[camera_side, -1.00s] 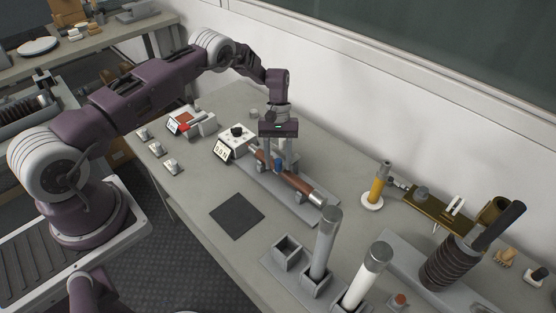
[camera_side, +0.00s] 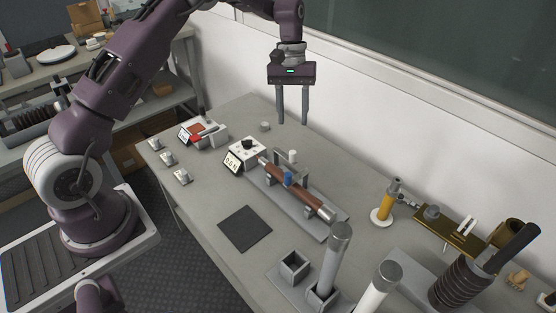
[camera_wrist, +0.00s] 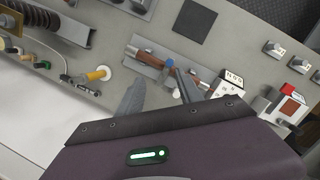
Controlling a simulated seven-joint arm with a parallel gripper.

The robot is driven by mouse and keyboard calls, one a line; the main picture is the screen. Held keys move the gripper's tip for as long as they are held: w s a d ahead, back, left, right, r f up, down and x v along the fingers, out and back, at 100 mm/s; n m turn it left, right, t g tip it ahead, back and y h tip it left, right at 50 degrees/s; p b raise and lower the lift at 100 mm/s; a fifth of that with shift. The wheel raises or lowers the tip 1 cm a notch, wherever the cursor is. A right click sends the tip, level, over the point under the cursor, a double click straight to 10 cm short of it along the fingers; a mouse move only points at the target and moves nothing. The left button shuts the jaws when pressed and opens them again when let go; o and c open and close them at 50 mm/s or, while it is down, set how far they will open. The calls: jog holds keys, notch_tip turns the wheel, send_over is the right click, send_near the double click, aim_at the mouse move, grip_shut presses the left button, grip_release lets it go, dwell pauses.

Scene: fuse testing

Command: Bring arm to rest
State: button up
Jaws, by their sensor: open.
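My gripper (camera_side: 293,120) hangs open and empty, fingers pointing down, well above the bench and apart from everything on it. Below it a brown fuse tube (camera_side: 306,195) with metal ends lies on a grey test fixture (camera_side: 258,187), with a blue part (camera_side: 288,178) and a white-topped post at its middle. In the wrist view the brown fuse (camera_wrist: 150,57) lies beyond my spread fingers (camera_wrist: 165,88), with nothing between them.
A white meter box (camera_side: 247,152) stands left of the fuse. Tall tubes stand in a socket holder (camera_side: 294,266) at the front. A dark mat (camera_side: 245,228) lies flat nearby. A yellow cylinder (camera_side: 385,207) and a dark coil (camera_side: 456,283) stand at right. The wall is behind.

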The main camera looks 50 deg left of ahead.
jog(key=s+d+r+m+t+y, duration=0.1)
jog(key=s+d+r+m+t, duration=0.1)
jog(key=s+r, duration=0.55)
jog(key=s+d+r+m+t, duration=0.1)
jog(key=s+d+r, duration=0.3)
jog(key=r, duration=0.6)
jog(key=s+m+t+y, duration=0.1)
jog(key=s+m+t, duration=0.3)
jog(key=s, duration=1.7)
jog(key=shift+s+d, duration=0.35)
jog(key=shift+s, duration=0.05)
jog(key=shift+r, duration=0.1)
